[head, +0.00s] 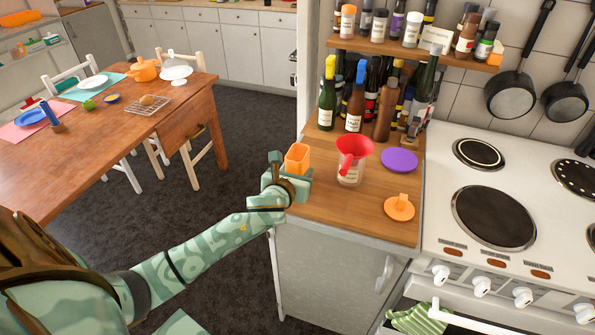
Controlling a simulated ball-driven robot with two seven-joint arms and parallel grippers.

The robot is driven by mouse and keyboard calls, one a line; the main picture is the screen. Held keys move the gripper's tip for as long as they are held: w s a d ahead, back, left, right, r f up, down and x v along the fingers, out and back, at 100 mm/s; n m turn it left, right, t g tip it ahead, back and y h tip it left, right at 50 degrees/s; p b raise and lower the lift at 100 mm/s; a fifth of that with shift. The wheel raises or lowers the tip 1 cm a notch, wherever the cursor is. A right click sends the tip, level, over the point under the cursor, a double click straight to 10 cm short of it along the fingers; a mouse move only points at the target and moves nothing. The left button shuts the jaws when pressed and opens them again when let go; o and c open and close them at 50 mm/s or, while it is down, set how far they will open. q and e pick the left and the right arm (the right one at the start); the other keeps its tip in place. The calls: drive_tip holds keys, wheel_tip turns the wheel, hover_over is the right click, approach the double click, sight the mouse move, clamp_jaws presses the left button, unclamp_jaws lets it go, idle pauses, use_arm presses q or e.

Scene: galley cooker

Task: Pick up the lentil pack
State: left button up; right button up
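No pack that I can surely read as lentils shows in the head view. An open-topped orange box (297,158) stands at the left edge of the wooden counter. My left gripper (286,182) is at this box, on its near side, with its pale green fingers close around its lower part. The arm hides the contact, so I cannot tell whether the fingers are shut on it. A clear labelled container (349,175) stands to the right of the box, with a red funnel (354,151) in its top. My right gripper is not in view.
A purple disc (399,160) and an orange knobbed lid (399,208) lie on the counter (345,212). Several bottles (327,103) crowd its back under a spice shelf (410,48). A white cooker (440,215) adjoins on the right. Open floor lies left, before the dining table (100,150).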

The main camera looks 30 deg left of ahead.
sight(289, 168)
use_arm(q)
drive_tip(key=shift+r, duration=0.6)
drive_tip(key=r+p, duration=0.2)
drive_tip(key=r, duration=0.1)
drive_tip(key=shift+s, duration=0.2)
drive_tip(key=s+r+p, duration=0.1)
drive_tip(key=r, duration=0.1)
drive_tip(key=s+r+p, duration=0.1)
drive_tip(key=s+r, duration=0.1)
drive_tip(key=shift+s, duration=0.15)
drive_tip(key=s+r+p, duration=0.2)
drive_tip(key=s+r, duration=0.2)
drive_tip(key=s, duration=0.6)
drive_tip(key=shift+s+r+p, duration=0.2)
drive_tip(key=shift+r+p, duration=0.15)
drive_tip(key=shift+r, duration=0.05)
drive_tip(key=shift+d, duration=0.1)
idle(0.7)
